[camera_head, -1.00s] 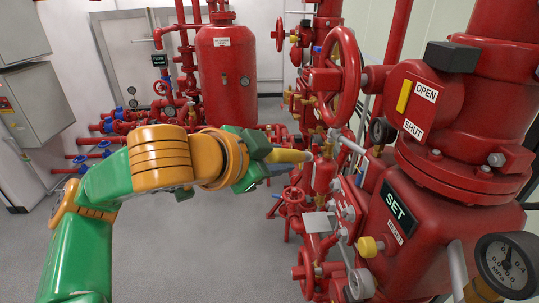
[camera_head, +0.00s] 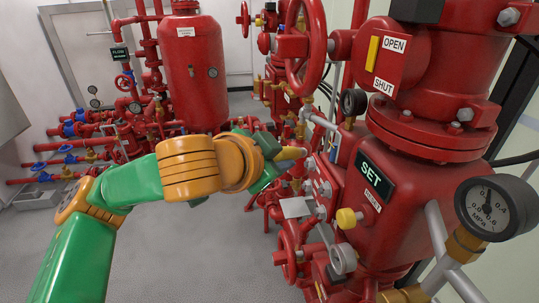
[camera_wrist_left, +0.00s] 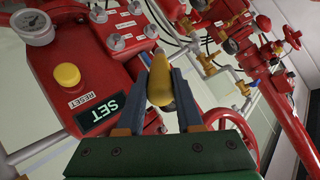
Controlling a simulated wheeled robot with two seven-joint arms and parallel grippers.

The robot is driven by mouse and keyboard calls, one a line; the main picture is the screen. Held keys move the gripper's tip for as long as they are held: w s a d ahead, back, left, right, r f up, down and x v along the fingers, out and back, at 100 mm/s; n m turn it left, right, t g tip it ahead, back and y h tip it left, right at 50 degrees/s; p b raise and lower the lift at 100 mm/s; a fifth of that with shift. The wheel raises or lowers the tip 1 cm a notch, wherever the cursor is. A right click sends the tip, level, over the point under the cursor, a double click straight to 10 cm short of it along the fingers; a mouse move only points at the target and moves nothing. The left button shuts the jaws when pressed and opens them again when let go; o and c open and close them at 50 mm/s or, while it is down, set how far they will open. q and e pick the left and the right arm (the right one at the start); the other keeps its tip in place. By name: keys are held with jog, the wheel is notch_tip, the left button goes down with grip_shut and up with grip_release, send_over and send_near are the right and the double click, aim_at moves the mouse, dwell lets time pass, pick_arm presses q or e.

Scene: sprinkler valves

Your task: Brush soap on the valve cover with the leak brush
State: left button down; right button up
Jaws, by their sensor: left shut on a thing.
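My left gripper (camera_head: 277,160) is shut on the leak brush, whose yellow handle (camera_head: 292,153) points right towards the red valve body. In the left wrist view the gripper (camera_wrist_left: 160,98) has its two dark fingers on either side of the yellow tapered handle (camera_wrist_left: 160,80). The bristles cannot be made out. A red bolted cover (camera_head: 322,182) is on the side of the valve, right of the brush; its bolts also show in the left wrist view (camera_wrist_left: 115,42). Contact between brush and cover cannot be told. My right gripper is not in view.
Close to the brush are a SET sign (camera_head: 372,180), a yellow reset knob (camera_head: 347,218) and a red handwheel (camera_head: 305,45). A pressure gauge (camera_head: 495,208) stands at the right. Red pipes and a tank (camera_head: 195,75) are behind. The grey floor (camera_head: 190,260) is clear.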

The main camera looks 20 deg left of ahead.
pick_arm(q)
jog(key=w+d+f+b, duration=0.1)
jog(key=d+f+b, duration=0.1)
jog(key=f, duration=0.1)
jog(key=shift+w+d, duration=0.35)
jog(key=shift+w, duration=0.05)
dwell(1.1)
jog(key=s+a+r+p, duration=0.5)
jog(key=a+r, duration=0.3)
jog(key=r, duration=0.2)
jog(key=shift+s+a, duration=0.2)
jog(key=shift+s, duration=0.15)
dwell(0.4)
